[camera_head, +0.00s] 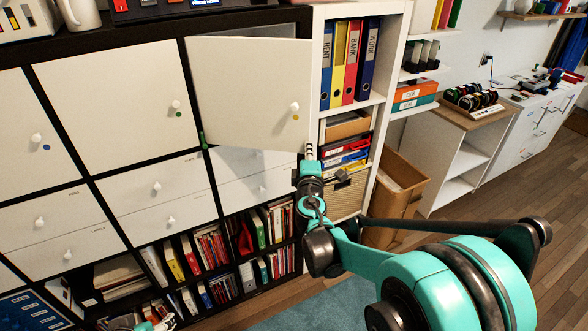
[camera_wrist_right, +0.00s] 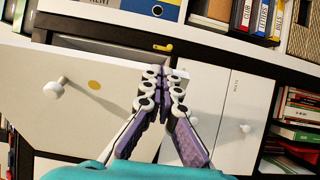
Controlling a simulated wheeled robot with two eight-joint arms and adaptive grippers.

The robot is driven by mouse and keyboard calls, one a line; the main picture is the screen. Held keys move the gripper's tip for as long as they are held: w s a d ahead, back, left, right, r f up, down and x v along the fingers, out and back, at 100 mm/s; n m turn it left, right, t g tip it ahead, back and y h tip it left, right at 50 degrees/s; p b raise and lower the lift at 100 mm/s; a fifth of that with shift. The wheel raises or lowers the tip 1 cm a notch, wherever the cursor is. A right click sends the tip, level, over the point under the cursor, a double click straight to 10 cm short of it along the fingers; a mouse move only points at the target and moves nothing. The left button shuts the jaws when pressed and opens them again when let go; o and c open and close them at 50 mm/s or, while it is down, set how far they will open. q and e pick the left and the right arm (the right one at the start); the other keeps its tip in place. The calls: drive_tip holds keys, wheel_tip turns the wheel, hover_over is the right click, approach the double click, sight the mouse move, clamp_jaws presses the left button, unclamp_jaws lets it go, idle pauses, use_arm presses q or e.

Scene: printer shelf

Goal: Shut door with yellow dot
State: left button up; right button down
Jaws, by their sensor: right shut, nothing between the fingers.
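The cream door with the yellow dot (camera_head: 245,95) stands ajar in the head view, swung out from the top right compartment of the dark cabinet. Its round knob (camera_head: 294,106) and yellow dot are near its right edge. In the wrist view the door (camera_wrist_right: 75,115) fills the left side, with the knob (camera_wrist_right: 55,89) and yellow dot (camera_wrist_right: 94,85). My right gripper (camera_head: 309,151) is shut and empty by the door's lower right corner; in the wrist view its fingertips (camera_wrist_right: 165,78) are beside the door edge. I cannot tell whether they touch it. Part of my left gripper (camera_head: 160,323) shows at the bottom.
Doors with a green dot (camera_head: 110,95) and a blue dot (camera_head: 25,135) look closed. White drawers (camera_head: 240,165) lie below the open door. A white shelf (camera_head: 312,60) with binders stands on the right, and a cardboard box (camera_head: 395,185) is on the floor beyond it.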

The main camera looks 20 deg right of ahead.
drive_tip(key=x, duration=1.8)
drive_tip(key=shift+a, duration=0.4)
